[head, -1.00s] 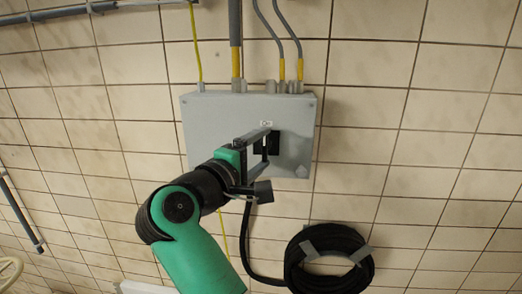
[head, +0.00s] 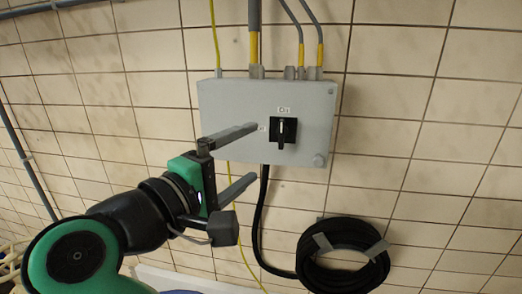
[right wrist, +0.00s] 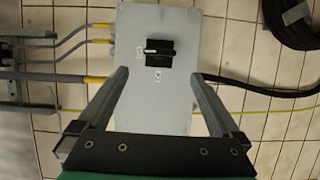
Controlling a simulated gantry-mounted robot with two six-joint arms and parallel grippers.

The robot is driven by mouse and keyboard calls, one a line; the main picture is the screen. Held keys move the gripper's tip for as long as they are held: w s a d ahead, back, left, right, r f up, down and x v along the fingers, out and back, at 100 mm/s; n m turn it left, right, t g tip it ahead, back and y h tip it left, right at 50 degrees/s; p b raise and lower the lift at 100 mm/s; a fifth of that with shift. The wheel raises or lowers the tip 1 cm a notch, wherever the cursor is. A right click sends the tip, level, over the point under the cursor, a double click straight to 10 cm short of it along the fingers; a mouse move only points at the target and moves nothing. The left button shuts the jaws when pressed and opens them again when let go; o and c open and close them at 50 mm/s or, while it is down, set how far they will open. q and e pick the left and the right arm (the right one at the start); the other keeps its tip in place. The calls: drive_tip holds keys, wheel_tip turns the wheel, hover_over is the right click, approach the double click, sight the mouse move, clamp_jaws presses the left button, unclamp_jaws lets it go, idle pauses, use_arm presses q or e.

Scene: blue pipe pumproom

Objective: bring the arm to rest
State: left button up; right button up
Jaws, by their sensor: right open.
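My right gripper (head: 250,157) comes in from the lower left of the head view. Its two grey fingers are spread wide with nothing between them. It is to the left of and below the black rotary switch (head: 283,131) on the grey wall box (head: 230,105), apart from the switch. In the right wrist view the open fingers (right wrist: 162,95) point toward the box, and the switch (right wrist: 160,52) lies beyond the fingertips. In the head view the switch handle stands upright, in line with the label above it. My left gripper does not show.
Grey conduits with yellow ends (head: 254,45) enter the box top. A black cable runs from below the box to a coiled hose (head: 312,262) on the tiled wall. A yellow-green wire hangs at the left. Bare tiles (head: 420,150) lie to the right.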

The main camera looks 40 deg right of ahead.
drive_tip(key=shift+s+a, duration=0.1)
drive_tip(key=shift+a, duration=0.2)
